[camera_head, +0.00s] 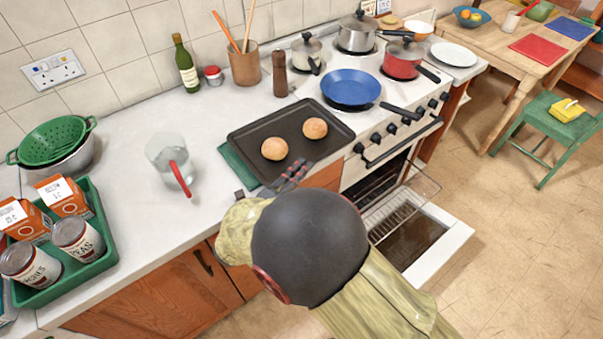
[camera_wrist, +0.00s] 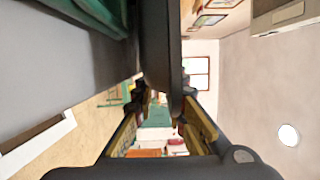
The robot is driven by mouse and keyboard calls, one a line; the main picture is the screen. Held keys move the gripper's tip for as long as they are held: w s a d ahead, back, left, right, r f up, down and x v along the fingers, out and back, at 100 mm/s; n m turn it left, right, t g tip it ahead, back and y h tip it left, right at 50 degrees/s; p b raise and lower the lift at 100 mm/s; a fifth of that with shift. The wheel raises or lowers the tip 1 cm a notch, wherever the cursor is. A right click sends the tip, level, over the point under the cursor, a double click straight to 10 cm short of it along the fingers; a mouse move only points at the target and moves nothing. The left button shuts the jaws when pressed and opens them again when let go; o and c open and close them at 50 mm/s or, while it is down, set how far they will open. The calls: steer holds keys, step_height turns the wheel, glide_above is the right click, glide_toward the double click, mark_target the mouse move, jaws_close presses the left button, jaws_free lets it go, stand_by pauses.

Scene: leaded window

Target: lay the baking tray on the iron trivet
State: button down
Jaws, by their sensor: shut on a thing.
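The dark baking tray (camera_head: 262,124) carries two round buns, one (camera_head: 274,149) left of the other (camera_head: 315,128). It is over the counter beside the hob, with a green cloth (camera_head: 237,162) showing under its left edge. My gripper (camera_head: 293,174) is shut on the tray's near edge. In the wrist view the tray (camera_wrist: 163,45) rises from between the fingertips (camera_wrist: 160,102), and a narrow gap shows between it and the green cloth (camera_wrist: 97,18). I cannot make out the iron trivet; small dark pieces (camera_head: 240,195) lie by my wrist, partly hidden.
A green crate (camera_head: 98,245) holds cans and cartons. A pepper mill (camera_head: 280,74) and blue pan (camera_head: 350,87) are behind and right. The oven door (camera_head: 415,240) hangs open.

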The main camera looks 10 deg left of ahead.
steer(key=shift+r, duration=0.1)
steer(key=c, duration=2.1)
jaws_free()
steer(key=shift+p+v, duration=1.8)
steer(key=shift+v, duration=4.25)
